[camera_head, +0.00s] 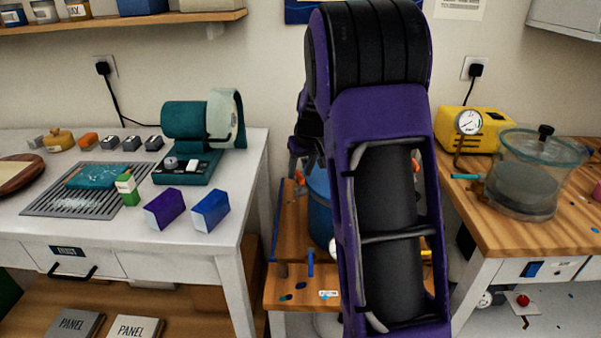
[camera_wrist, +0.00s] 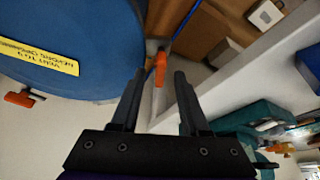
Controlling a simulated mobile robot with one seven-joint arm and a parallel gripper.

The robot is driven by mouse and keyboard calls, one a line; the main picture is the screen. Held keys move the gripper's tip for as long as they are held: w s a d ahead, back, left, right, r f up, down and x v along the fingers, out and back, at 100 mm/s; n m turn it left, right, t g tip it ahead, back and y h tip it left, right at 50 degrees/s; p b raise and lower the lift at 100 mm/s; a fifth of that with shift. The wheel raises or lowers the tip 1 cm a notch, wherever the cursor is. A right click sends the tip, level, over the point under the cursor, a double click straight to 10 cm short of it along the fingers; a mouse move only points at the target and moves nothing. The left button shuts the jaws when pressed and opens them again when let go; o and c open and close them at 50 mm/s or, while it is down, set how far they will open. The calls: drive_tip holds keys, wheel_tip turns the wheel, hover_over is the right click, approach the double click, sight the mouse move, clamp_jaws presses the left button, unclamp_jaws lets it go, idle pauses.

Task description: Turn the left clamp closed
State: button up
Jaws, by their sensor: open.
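The blue pot (camera_head: 319,205) stands on the low wooden stand, mostly hidden behind my arm in the head view. In the wrist view the pot (camera_wrist: 70,35) fills the upper left and bears a yellow label (camera_wrist: 38,52). The left clamp, an orange lever (camera_wrist: 160,70) at the pot's edge, lies between my fingertips; I cannot tell whether they touch it. A bit of orange also shows in the head view (camera_head: 310,163). Another orange clamp (camera_wrist: 18,99) is at the pot's far left in the wrist view. My gripper (camera_wrist: 158,92) is open around the lever.
The white table (camera_head: 60,225) on the left holds a teal machine (camera_head: 185,150), small boxes and a grate. The wooden bench (camera_head: 480,225) on the right holds a clear chamber (camera_head: 525,180) and a yellow pump (camera_head: 455,125). The stand sits between them with little side room.

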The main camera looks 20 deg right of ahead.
drive_tip(key=shift+w+f, duration=0.1)
drive_tip(key=shift+f, duration=0.1)
clamp_jaws()
